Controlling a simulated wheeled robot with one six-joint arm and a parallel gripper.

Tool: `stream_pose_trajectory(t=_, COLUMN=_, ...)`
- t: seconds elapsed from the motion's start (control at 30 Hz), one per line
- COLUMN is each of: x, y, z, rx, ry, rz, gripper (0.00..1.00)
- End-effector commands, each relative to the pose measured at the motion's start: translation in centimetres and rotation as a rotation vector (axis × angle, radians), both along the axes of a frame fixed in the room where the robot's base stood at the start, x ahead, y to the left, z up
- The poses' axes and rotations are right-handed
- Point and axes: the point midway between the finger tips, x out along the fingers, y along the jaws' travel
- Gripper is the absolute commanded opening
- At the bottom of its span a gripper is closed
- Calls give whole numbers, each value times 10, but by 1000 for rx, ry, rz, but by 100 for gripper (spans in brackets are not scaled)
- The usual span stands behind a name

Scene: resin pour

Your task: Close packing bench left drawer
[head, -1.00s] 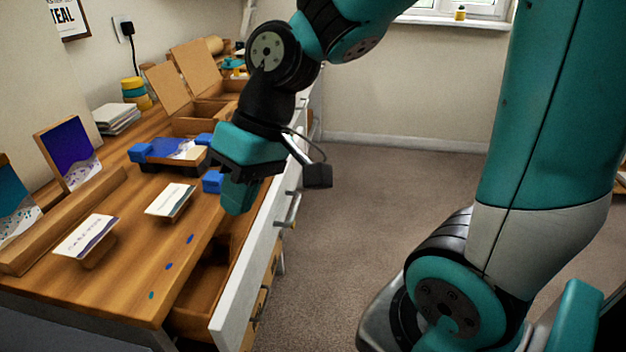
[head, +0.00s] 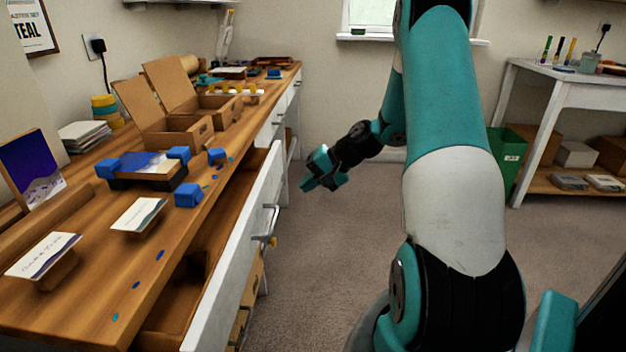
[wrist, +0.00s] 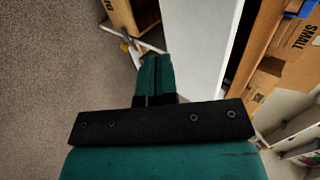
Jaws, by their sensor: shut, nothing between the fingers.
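The packing bench (head: 190,225) runs along the left of the head view. Its drawer (head: 240,250) stands pulled out, with the white front panel away from the bench edge and the wooden inside showing. A grey bar handle (head: 268,222) is on the outer face. My gripper (head: 307,184) is in the air on the aisle side of the drawer front, apart from it in the head view. In the wrist view its green fingers (wrist: 153,75) are together and empty, with the white drawer front (wrist: 195,45) just right of them.
Cardboard boxes (head: 185,125), blue clamp blocks (head: 188,195) and cards on stands (head: 138,214) are on the bench top. A white side table (head: 560,85) and a green bin (head: 505,155) stand at the right. The carpet (head: 320,270) between is clear.

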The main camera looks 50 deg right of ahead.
Motion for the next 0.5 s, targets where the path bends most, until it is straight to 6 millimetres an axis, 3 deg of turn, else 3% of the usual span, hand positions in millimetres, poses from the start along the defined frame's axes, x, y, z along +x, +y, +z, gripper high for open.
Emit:
stream_pose_trajectory(t=0.23, x=30, y=25, z=-39, rx=1, ry=2, rz=5, gripper=0)
stream_pose_trajectory(t=0.5, x=57, y=45, z=-34, rx=-2, ry=0, rz=4, gripper=0)
